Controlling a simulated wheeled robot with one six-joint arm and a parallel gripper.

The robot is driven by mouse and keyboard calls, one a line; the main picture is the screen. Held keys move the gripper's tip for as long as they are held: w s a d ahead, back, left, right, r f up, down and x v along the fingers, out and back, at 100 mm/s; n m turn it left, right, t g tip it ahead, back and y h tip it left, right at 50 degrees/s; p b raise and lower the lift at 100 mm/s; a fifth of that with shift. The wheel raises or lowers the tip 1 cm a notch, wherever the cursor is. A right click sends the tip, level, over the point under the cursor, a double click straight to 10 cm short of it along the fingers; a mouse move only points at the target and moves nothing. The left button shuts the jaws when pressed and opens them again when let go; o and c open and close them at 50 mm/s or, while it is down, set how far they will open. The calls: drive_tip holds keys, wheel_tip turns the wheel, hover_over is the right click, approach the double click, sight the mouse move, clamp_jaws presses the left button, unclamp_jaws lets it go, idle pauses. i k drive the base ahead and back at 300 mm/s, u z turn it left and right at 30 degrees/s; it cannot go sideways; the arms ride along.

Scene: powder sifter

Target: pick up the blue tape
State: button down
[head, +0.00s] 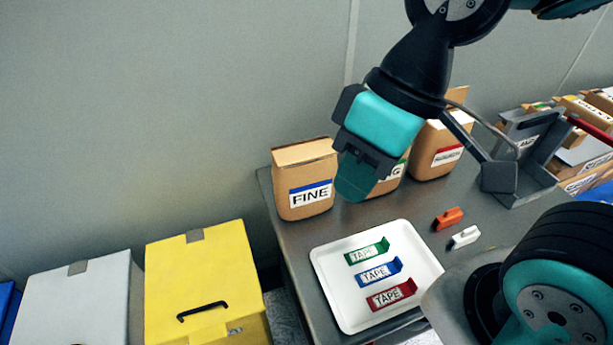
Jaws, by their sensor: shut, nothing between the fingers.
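The blue tape (380,272) lies on the white tray (328,268), between the green tape (367,252) above it and the red tape (392,294) below it. Each has a pale label reading TAPE. My gripper (354,190) is shut and empty. It hangs in the air over the back of the table, in front of the cardboard containers and above the tray in the picture. It is apart from the blue tape.
A box labelled FINE (304,180) and other brown containers (437,146) stand behind the tray. An orange piece (448,218) and a white piece (465,237) lie right of it. A grey metal holder (530,150) stands at right. A yellow bin (205,280) is at left.

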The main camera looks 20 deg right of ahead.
sight(370, 276)
drive_tip(key=k, duration=1)
drive_tip(key=u, duration=0.4)
drive_tip(key=i, duration=0.65)
drive_tip(key=z, duration=1)
